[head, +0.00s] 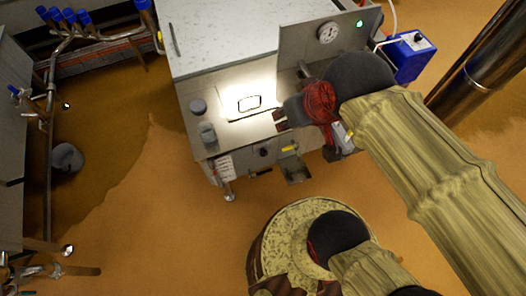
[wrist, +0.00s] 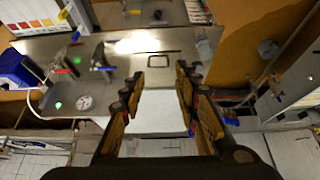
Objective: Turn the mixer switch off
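No label reading "mixer" is legible, so I cannot tell for certain which control is the mixer switch. A dark round knob (head: 264,152) is on the front face of the steel vat. A blue box (head: 405,60) with a small dark knob sits at the vat's right side; it also shows at the left of the wrist view (wrist: 16,70). A green lamp (head: 360,23) is lit beside a round gauge (head: 327,33) on the upright panel; both also show in the wrist view. My gripper (head: 281,121) is above the vat's front top. In the wrist view its fingers (wrist: 160,76) are apart and empty.
The steel vat top (head: 235,130) carries a rectangular handle and two grey cylindrical items. A yellow-handled valve (head: 289,148) sticks out in front. A steel column (head: 480,68) is at right. Open floor lies left.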

